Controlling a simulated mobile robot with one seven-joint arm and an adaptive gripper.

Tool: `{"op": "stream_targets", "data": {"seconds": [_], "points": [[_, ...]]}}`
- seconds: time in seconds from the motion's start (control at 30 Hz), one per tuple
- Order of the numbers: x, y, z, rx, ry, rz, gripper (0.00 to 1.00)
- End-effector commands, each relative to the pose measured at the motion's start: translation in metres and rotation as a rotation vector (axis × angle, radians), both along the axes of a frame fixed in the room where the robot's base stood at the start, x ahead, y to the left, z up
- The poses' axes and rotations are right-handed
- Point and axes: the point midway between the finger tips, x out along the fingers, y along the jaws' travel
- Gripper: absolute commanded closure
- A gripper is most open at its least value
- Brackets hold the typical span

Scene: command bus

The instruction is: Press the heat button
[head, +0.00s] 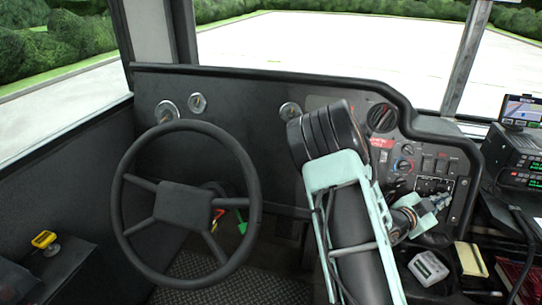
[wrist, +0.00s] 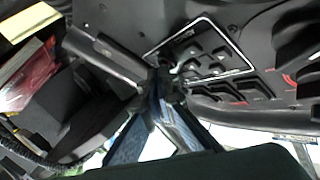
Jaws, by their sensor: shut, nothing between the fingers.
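A white-outlined group of small dark switches (wrist: 208,62) is on the dashboard panel in the wrist view. It also shows in the head view (head: 432,185), partly behind my gripper. Its lettering is too small to read, so I cannot tell which button is the heat button. My gripper (head: 444,200) is shut and empty at the lower right of the panel. In the wrist view its fingertips (wrist: 165,86) are at the edge of the switch group and hide part of it. I cannot tell whether they touch a button.
Larger rocker switches (head: 434,164) are above the group, and knobs (head: 402,164) are to the left. The steering wheel (head: 247,170) stands left of my arm. A radio unit (head: 520,160) is at the right. A pale box (head: 428,268) and a yellow item (head: 470,259) lie below.

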Motion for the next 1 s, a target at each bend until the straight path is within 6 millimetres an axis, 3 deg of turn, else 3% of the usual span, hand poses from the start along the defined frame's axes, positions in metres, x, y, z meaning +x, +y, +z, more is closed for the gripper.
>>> {"op": "stream_targets", "data": {"seconds": [1.0], "points": [[-0.009,0.002,0.004,-0.001,0.001,0.0,1.0]]}}
